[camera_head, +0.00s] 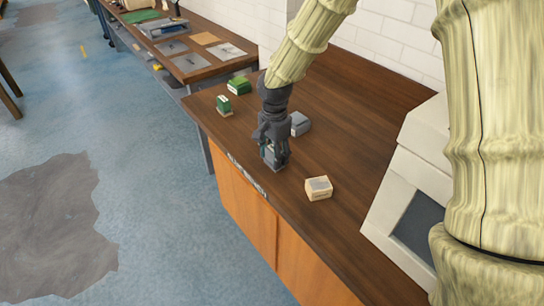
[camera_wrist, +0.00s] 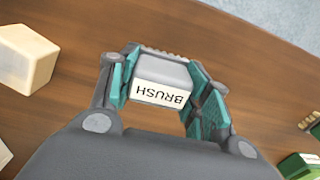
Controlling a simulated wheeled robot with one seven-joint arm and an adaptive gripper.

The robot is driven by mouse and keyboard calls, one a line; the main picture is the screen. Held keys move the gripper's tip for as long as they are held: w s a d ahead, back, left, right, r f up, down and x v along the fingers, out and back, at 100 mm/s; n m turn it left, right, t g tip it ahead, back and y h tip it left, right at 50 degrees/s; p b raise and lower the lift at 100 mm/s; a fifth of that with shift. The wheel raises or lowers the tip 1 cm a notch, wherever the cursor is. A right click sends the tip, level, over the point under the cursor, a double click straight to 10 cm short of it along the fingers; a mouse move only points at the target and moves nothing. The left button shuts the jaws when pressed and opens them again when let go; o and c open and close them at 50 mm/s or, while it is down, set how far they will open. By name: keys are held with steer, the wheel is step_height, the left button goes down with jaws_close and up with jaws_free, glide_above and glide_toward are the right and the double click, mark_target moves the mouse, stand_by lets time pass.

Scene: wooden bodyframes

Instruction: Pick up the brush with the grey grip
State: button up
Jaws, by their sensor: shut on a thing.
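A grey block with a white label reading BRUSH (camera_wrist: 162,80) sits between the two teal-padded fingers of my gripper (camera_wrist: 160,90) in the wrist view. My gripper is shut on this grey brush. In the head view my gripper (camera_head: 273,160) points down at the counter near its front edge, and its fingers hide most of the brush. I cannot tell whether the brush touches the counter.
On the wooden counter (camera_head: 345,130) stand a blue-grey box (camera_head: 300,123) just behind my gripper, a cream box (camera_head: 318,190) to the right, and two green boxes (camera_head: 224,105) (camera_head: 239,86) to the left. A white sloped console (camera_head: 405,190) stands at right.

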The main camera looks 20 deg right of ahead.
steer(key=shift+c, duration=0.5)
steer(key=shift+r, duration=0.1)
steer(key=shift+r+b, duration=0.3)
steer(key=shift+r, duration=0.25)
steer(key=shift+s+a+r+b, duration=0.15)
steer(key=shift+s+r+b, duration=0.1)
steer(key=shift+r, duration=0.3)
steer(key=shift+s+a+r+b, duration=0.1)
steer(key=shift+s+r+b, duration=0.15)
steer(key=shift+r, duration=0.3)
steer(key=s+a+b, duration=0.1)
steer(key=s+a, duration=0.2)
steer(key=s, duration=0.3)
steer(key=s+a+r+b, duration=0.1)
steer(key=s+a, duration=0.3)
steer(key=s, duration=0.3)
steer(key=shift+a+r+b, duration=0.2)
steer(key=shift+r+b, duration=0.05)
steer(key=shift+b, duration=0.1)
steer(key=o, duration=0.5)
steer(key=c, duration=0.3)
